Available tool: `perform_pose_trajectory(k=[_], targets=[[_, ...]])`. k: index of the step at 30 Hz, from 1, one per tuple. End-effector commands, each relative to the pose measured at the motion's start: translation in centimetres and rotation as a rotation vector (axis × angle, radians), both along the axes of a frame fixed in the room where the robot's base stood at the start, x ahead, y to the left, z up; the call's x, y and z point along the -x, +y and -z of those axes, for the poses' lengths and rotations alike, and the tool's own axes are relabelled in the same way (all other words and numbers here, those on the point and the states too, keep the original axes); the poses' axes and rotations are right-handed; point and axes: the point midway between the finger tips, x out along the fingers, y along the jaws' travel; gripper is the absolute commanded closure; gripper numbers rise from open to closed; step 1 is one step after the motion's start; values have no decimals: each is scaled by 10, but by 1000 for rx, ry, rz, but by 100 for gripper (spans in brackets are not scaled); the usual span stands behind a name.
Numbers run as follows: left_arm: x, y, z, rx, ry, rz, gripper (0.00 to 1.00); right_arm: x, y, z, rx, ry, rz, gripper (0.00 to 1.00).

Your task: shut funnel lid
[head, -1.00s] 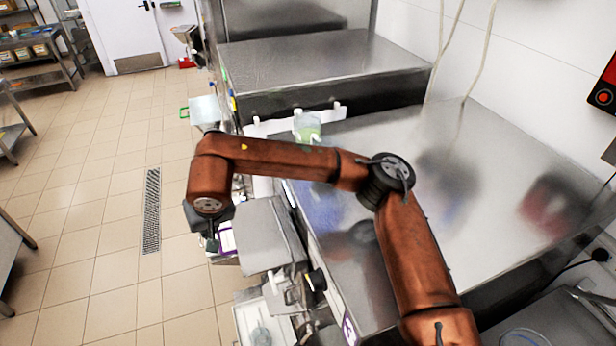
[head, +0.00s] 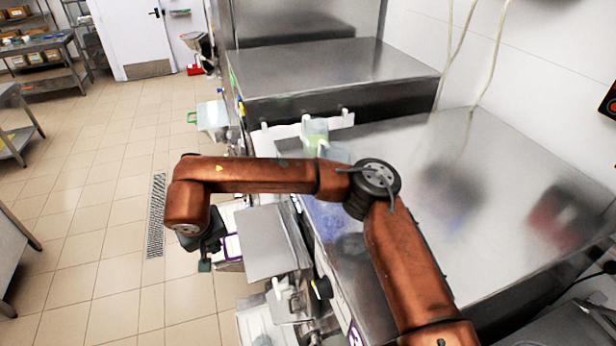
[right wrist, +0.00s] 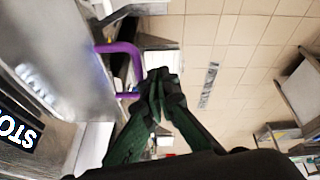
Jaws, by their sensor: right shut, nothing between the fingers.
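A flat grey metal plate, which looks like the funnel lid (head: 270,243), sits at the front of the nearest freezer, low in the middle of the head view. I cannot tell how far it is tilted. My right gripper (head: 205,264) is just left of the plate, apart from it, out over the floor side. In the right wrist view its dark green fingers (right wrist: 161,78) are closed together and empty. A purple handle (right wrist: 128,52) is close beside the fingertips there; a purple edge (head: 229,247) also shows between gripper and plate. My left gripper is not in view.
The freezer's steel top (head: 440,200) lies under my right arm. A black knob (head: 323,288) and a white tray (head: 256,325) are below the plate. A clear, greenish container (head: 315,132) stands behind my arm. The tiled floor (head: 100,230) at left is open.

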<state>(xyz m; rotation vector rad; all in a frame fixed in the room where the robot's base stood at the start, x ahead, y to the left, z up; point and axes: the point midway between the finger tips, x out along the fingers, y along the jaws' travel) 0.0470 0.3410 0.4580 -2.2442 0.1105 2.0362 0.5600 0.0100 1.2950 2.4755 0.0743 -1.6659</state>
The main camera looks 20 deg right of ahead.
Motion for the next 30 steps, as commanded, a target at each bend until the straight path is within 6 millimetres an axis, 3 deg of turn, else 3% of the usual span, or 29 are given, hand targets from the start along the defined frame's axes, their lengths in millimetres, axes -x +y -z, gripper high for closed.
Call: perform_pose_trajectory(k=[5,10,15,21,30], targets=[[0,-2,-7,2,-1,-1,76,0,0,-11,0,-1,2,100],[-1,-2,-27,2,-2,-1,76,-1,1,-45,0,-3,10,100],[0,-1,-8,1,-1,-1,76,12,37,-48,0,-2,7,100],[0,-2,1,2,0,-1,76,23,72,-60,0,-1,8,100],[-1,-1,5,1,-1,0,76,30,91,-69,0,0,10,100]])
